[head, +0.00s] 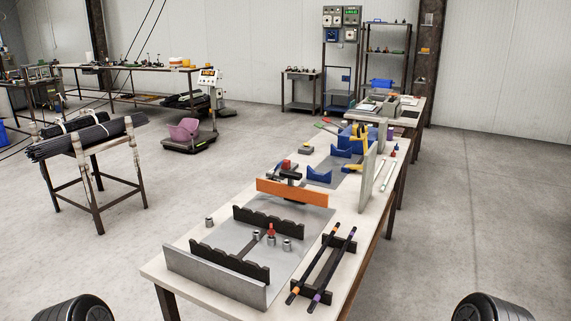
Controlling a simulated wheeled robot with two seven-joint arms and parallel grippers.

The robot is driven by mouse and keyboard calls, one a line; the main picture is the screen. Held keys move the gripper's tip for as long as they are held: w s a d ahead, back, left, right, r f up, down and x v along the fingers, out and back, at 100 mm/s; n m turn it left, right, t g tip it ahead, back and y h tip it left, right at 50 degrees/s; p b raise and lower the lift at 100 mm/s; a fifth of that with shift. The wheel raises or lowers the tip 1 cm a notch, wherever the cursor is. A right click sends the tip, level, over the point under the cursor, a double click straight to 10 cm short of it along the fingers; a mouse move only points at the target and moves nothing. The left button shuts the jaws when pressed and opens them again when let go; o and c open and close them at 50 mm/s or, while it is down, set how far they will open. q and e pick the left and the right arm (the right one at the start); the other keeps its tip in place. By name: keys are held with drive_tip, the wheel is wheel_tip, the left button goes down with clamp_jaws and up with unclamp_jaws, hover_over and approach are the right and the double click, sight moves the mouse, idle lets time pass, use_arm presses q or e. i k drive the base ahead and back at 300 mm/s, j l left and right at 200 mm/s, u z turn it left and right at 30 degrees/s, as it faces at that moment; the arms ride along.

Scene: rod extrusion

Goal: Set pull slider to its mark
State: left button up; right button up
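I cannot make out for certain which part is the pull slider, and its mark is too small to see. On the near end of the long table, a grey plate (221,244) carries two black notched rails (228,262). Between them are a dark strip or slot, a small red-topped piece (271,230) and small metal cylinders (287,245). At the back wall stands a control cabinet (341,36) with gauges and a green display. A console (208,79) stands on a pedestal at the middle back. Neither gripper shows; only dark rounded parts of my arms show at the bottom corners.
The long table (171,257) runs away to the upper right. An orange bar (292,193), blue cradles (319,175), an upright grey plate (374,161) and two dark rods (331,266) stand or lie on it. A rod rack (91,172) is at left.

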sight(287, 164)
drive_tip(key=i+j+u, duration=0.3)
drive_tip(key=j+u, duration=0.15)
drive_tip(key=j, duration=0.2)
drive_tip(key=i+j+u, duration=1.2)
drive_tip(key=i, duration=0.2)
drive_tip(key=i+u, duration=0.2)
drive_tip(key=i, duration=0.3)
drive_tip(key=i+l+z, duration=0.1)
drive_tip(key=i+z, duration=0.85)
drive_tip(key=i+j+z, duration=0.2)
drive_tip(key=i+z, duration=0.15)
drive_tip(key=z, duration=0.15)
drive_tip(key=i+l+z, duration=0.4)
drive_tip(key=i+z, duration=0.8)
drive_tip(key=i, duration=0.2)
drive_tip(key=i+j+z, duration=0.25)
drive_tip(key=i+z, duration=0.15)
drive_tip(key=i+j+z, duration=0.25)
drive_tip(key=i, duration=0.45)
drive_tip(key=i+l, duration=0.05)
drive_tip(key=l, duration=0.05)
